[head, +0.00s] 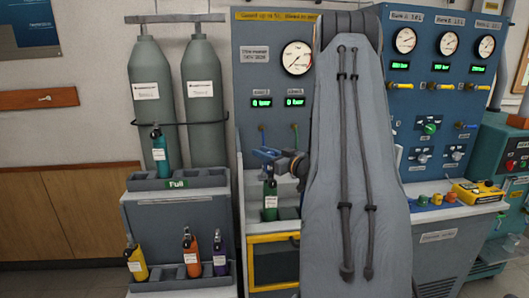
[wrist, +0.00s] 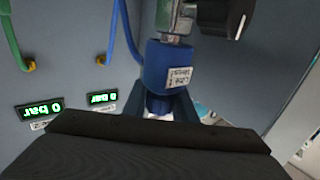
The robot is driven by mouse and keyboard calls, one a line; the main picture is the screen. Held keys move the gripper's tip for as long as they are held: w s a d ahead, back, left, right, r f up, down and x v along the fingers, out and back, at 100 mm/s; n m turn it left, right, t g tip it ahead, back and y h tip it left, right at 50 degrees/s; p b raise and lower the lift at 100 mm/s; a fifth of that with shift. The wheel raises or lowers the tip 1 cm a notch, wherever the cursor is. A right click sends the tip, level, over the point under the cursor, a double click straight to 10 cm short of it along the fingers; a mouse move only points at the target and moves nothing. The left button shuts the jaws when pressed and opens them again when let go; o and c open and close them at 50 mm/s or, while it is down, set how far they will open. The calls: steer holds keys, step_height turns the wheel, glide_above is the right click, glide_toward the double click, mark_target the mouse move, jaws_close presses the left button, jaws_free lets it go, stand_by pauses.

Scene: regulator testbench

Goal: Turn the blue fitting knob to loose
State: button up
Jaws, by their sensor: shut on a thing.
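The blue fitting knob (wrist: 165,62) is in the upper middle of the wrist view, below a metal stem, with a white label whose text is upside down. My gripper (wrist: 160,104) is shut on its narrower blue lower part, one finger on each side. In the head view my gripper (head: 267,156) is a small blue shape at the bench, left of my large grey arm. The fitting cannot be clearly told apart from the gripper there. A green bottle (head: 270,200) stands just below it.
Two large grey cylinders (head: 203,100) stand at left, above a rack (head: 180,179) marked "Full". Yellow, orange and purple bottles stand lower down. A pressure gauge (head: 297,58) is on the blue panel. Green and blue hoses and two "0 bar" displays (wrist: 40,110) show in the wrist view.

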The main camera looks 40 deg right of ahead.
steer(key=shift+s+a+n+g+y, duration=0.1)
steer(key=shift+a+n+g+y, duration=0.15)
steer(key=shift+n+y, duration=0.6)
steer(key=shift+a+n+g+y, duration=0.25)
steer(key=shift+n+y, duration=0.2)
steer(key=shift+y, duration=0.7)
steer(key=o, duration=1.1)
steer(key=shift+c, duration=0.2)
steer(key=b+v, duration=0.1)
steer(key=v, duration=0.7)
steer(key=shift+b, duration=0.3)
